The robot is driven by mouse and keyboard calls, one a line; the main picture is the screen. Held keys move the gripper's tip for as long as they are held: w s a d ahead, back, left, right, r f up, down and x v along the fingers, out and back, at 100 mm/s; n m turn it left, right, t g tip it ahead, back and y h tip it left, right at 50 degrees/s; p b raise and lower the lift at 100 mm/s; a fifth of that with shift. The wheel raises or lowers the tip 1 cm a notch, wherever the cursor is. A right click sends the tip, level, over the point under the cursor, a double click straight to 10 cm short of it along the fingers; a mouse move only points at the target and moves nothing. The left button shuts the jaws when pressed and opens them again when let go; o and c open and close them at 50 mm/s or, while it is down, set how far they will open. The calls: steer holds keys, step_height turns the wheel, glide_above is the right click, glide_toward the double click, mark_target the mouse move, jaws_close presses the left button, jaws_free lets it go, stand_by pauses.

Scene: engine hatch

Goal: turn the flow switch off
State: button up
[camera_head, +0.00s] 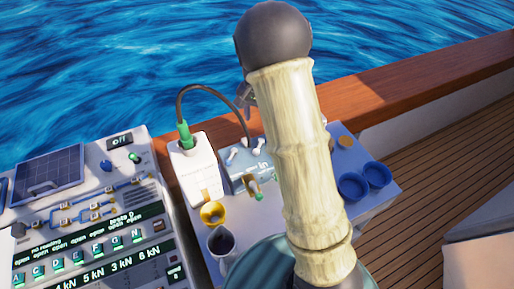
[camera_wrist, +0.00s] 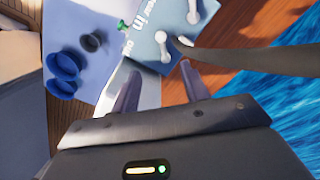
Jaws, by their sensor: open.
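I cannot tell for sure which part is the flow switch. A grey-blue box (camera_head: 238,166) marked "in" has small white levers (camera_head: 232,155) and a green-tipped fitting (camera_head: 254,188). In the wrist view the same box (camera_wrist: 150,52) shows its white levers (camera_wrist: 162,40) beyond my fingers. A control panel (camera_head: 90,190) at the left has a small display (camera_head: 121,139) reading "off", with a blue knob (camera_head: 106,165) and a green one (camera_head: 134,157) below it. My gripper (camera_wrist: 160,88) is open and empty, its fingers pointing toward the box. In the head view my arm hides most of it.
A white container (camera_head: 194,160) with a green cap carries a dark cable (camera_head: 205,88) arching to the box's far side. A yellow cup (camera_head: 212,213), a dark-mouthed cup (camera_head: 221,242) and blue cups (camera_head: 353,186) stand nearby. A wooden rail (camera_head: 400,83) runs behind, with water beyond.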

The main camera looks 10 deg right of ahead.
mark_target(256, 150)
step_height(256, 150, down, 16)
steer(key=p, duration=0.3)
steer(key=shift+a+f, duration=0.15)
steer(key=shift+f, duration=0.1)
steer(key=c, duration=1)
